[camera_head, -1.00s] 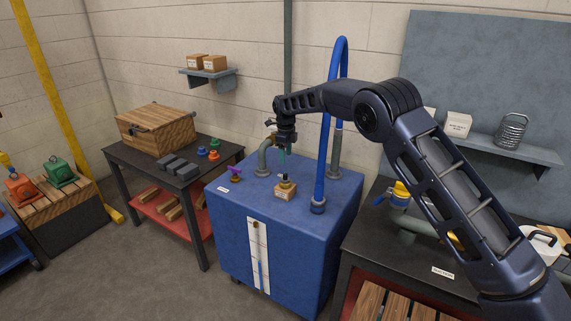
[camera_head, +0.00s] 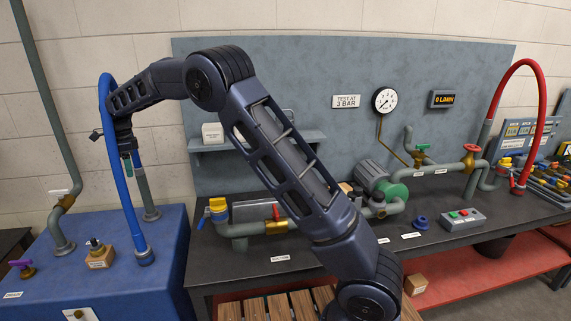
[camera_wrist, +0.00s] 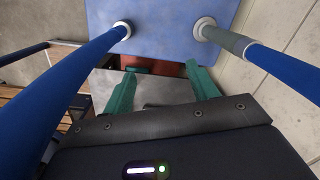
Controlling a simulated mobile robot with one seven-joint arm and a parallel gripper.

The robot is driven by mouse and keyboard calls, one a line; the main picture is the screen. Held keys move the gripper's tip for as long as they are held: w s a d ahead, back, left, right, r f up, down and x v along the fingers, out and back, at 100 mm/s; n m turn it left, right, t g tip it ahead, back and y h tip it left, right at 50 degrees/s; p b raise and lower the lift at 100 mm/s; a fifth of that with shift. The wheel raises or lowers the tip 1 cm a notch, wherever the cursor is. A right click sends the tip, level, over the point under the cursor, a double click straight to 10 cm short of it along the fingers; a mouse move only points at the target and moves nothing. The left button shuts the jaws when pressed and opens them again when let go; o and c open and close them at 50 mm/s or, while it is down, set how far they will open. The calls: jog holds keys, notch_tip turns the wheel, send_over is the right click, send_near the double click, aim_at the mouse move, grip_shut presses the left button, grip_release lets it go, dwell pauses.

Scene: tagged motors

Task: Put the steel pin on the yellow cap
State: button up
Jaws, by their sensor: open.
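My gripper (camera_head: 126,165) hangs above the back of the blue tank, near the blue hose, with green fingertips. In the wrist view my gripper (camera_wrist: 162,88) is open, with nothing between its fingers. A yellow cap (camera_head: 218,205) tops a grey pipe fitting at the left end of the black bench, to the right of my gripper and apart from it. Another yellow top (camera_head: 505,162) shows by the red hose at the far right. I cannot make out a steel pin in either view.
The blue hose (camera_head: 122,170) arches over the blue tank (camera_head: 110,285). A wooden block with a small fitting (camera_head: 99,258) sits on the tank. The black bench (camera_head: 440,255) carries pipes, a red-handled valve (camera_head: 276,222) and a button box (camera_head: 462,217). Its front middle is partly clear.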

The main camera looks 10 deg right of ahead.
jog(key=d+r+n, duration=0.1)
jog(key=d+r, duration=0.4)
jog(key=d, duration=0.5)
jog(key=d+r+n+t, duration=0.15)
jog(key=d+r, duration=0.25)
jog(key=d, duration=0.7)
jog(key=d+r+n, duration=0.2)
jog(key=d+r, duration=0.3)
jog(key=d, duration=0.5)
jog(key=s+d+r+n+t, duration=0.1)
jog(key=s+d+n, duration=0.1)
jog(key=s+d, duration=0.5)
jog(key=s+d+r+n, duration=0.2)
jog(key=s+d, duration=0.1)
jog(key=d, duration=0.8)
jog(key=s+d+f+n+t, duration=0.1)
jog(key=s+d+f+n, duration=0.1)
jog(key=s+d+f, duration=0.2)
jog(key=s+d+f+n+t, duration=0.1)
jog(key=s+d+f+n, duration=0.2)
jog(key=s+d, duration=0.8)
jog(key=s+f, duration=0.1)
jog(key=s, duration=0.5)
jog(key=shift+d+h, duration=0.3)
jog(key=shift+h, duration=0.1)
